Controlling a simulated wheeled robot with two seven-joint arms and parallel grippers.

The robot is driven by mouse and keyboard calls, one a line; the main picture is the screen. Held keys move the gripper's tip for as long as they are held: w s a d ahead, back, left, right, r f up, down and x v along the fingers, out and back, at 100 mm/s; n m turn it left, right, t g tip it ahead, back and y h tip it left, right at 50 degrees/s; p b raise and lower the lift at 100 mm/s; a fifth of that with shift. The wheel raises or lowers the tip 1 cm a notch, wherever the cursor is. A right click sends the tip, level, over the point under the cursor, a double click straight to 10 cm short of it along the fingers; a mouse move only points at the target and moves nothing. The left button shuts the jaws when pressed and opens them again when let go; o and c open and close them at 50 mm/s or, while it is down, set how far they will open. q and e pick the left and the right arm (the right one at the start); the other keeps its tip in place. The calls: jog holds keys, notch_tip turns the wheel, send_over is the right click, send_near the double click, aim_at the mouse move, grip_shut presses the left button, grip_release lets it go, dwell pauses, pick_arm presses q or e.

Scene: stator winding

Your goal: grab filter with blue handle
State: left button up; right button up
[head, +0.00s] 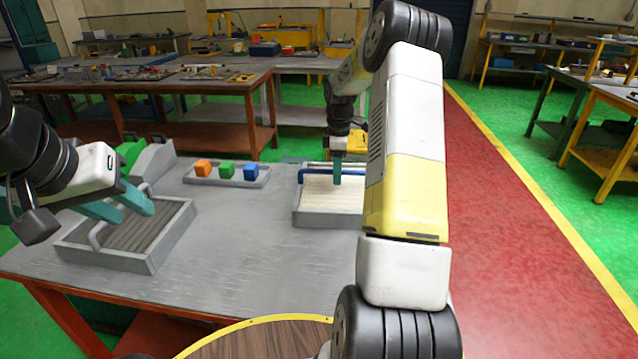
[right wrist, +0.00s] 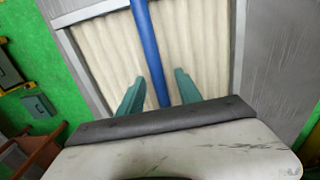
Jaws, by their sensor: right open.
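The filter with the blue handle has pale pleats in a grey frame (head: 328,221) and sits at the right of the grey table. Its blue handle (head: 314,174) spans the top. My right gripper (head: 337,172) is over it. In the right wrist view, the blue handle (right wrist: 150,50) runs between the two teal fingers (right wrist: 158,88), which stand apart on either side of it. My arm hides the filter's right part in the head view. My left gripper (head: 136,213), fingers apart, is over a darker filter (head: 150,262) with a pale handle (head: 95,236) at the table's left.
A grey tray (head: 228,181) with orange, green and blue cubes lies between the filters at the back. A green and grey object (head: 150,160) stands behind the left filter. The table's front middle (head: 240,250) is clear. A round wooden top (head: 265,343) is in front.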

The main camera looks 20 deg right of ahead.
jog(key=shift+f, duration=0.1)
jog(key=shift+c, duration=0.2)
grip_shut()
dwell(1.2)
